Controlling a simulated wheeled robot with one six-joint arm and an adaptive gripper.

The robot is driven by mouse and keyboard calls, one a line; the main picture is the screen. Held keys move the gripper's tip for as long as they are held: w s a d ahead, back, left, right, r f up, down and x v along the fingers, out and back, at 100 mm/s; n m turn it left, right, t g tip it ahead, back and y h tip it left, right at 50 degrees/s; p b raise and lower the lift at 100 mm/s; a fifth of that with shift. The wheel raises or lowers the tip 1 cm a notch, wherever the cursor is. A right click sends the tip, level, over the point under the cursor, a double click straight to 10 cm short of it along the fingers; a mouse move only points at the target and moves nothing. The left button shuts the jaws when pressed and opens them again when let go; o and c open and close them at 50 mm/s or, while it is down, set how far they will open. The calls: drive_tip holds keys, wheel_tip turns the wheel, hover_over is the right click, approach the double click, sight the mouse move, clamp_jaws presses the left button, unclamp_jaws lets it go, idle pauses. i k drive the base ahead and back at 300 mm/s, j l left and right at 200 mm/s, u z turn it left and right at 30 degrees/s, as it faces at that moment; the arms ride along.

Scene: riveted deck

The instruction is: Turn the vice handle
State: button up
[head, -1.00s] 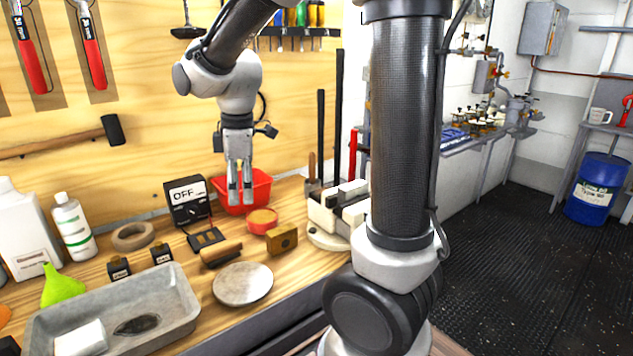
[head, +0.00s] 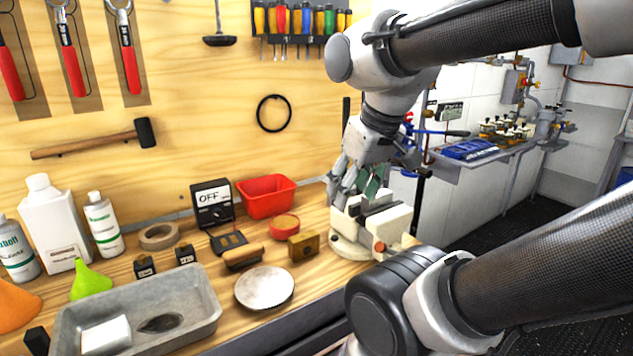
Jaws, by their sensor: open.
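The white vice (head: 350,233) stands on a round pale base at the right end of the wooden bench. A small orange-red round part (head: 380,247) shows on its near face. I cannot clearly make out the vice handle; it is either hidden or too small to tell. My gripper (head: 358,192) is over the back left of the vice, its fingers apart and pointing down. The fingers overlap the vice's top in this view, so I cannot tell whether they touch it. Nothing shows held between them.
A grey tray (head: 205,318) and a round disc (head: 264,287) lie nearer. Tools hang on the wooden wall behind.

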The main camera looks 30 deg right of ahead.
sight(381, 247)
drive_tip(key=k+z, duration=0.1)
drive_tip(key=z, duration=0.25)
drive_tip(key=k+z, duration=0.15)
drive_tip(key=z, duration=0.15)
drive_tip(key=k+z, duration=0.15)
drive_tip(key=z, duration=0.2)
drive_tip(key=k+l, duration=0.15)
drive_tip(key=l, duration=0.15)
drive_tip(key=k+l+z, duration=0.15)
drive_tip(key=l, duration=0.1)
